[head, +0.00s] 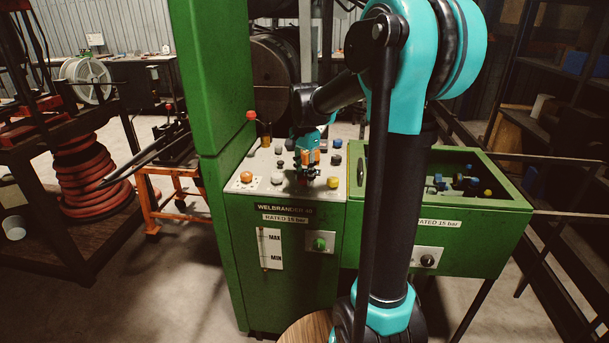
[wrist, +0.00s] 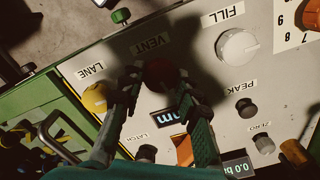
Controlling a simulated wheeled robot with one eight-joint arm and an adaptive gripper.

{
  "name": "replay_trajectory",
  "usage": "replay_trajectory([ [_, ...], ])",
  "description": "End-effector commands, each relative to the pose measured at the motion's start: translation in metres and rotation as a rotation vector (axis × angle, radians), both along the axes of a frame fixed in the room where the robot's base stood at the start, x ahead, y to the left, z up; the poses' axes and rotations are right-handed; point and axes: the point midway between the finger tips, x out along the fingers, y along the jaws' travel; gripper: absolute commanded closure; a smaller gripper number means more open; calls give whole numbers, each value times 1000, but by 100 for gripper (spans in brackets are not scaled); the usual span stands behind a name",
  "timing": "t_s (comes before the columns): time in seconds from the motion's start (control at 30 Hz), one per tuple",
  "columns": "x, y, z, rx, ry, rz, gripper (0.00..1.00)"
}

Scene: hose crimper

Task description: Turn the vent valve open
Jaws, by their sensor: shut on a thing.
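The vent valve is a dark red round knob (wrist: 160,72) under the label VENT on the pale control panel, shaded in the wrist view. My gripper (wrist: 158,90) has one finger on each side of this knob and is shut on it. In the head view my gripper (head: 306,170) points down at the panel top of the green machine. Only a bit of red knob (head: 303,183) shows below it there. No pointer mark on the knob is visible, so I cannot tell its angle.
A yellow LANE knob (wrist: 95,97) and a white FILL knob (wrist: 237,45) flank the vent knob. PEAK (wrist: 247,108) and ZERO (wrist: 264,143) knobs are nearby. A tall green column (head: 214,100) rises there.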

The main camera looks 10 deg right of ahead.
Motion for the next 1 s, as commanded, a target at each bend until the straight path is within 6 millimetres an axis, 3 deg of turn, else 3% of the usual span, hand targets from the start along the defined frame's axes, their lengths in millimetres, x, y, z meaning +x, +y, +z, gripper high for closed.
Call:
replay_trajectory([
  [0.4, 1, 0, 0, 0, -1, -176, 97],
  [0.93, 1, 0, 0, 1, -1, -198, 97],
  [0.97, 1, 0, 0, 1, -1, -197, 66],
  [1.0, 1, 0, 0, 1, -1, -197, 61],
])
